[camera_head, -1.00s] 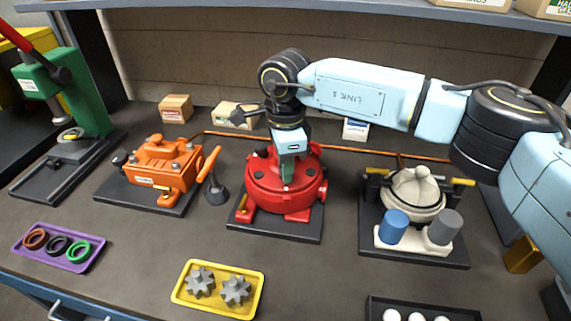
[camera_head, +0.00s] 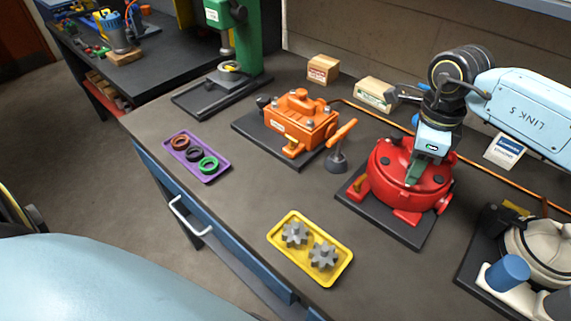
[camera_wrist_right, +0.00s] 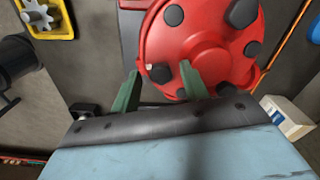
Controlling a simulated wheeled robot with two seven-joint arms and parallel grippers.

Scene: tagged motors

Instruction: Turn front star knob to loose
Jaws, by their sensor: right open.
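The red round motor housing (camera_head: 410,190) sits on a black base plate in the right half of the head view. Its top fills the upper middle of the wrist view and carries several black knobs or caps. My right gripper (camera_head: 414,172) is above the housing, pointing down. In the wrist view its two green fingers (camera_wrist_right: 160,86) are apart, with a small black knob (camera_wrist_right: 160,73) showing between and just beyond them. I cannot tell whether they touch it, or which knob is the front star knob. My left gripper is not in view.
An orange motor (camera_head: 300,122) stands left of the red one, and a cream unit (camera_head: 540,248) to its right. A yellow tray (camera_head: 340,285) with grey gears and a purple tray (camera_head: 222,175) with rings lie in front. The bench between the trays is clear.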

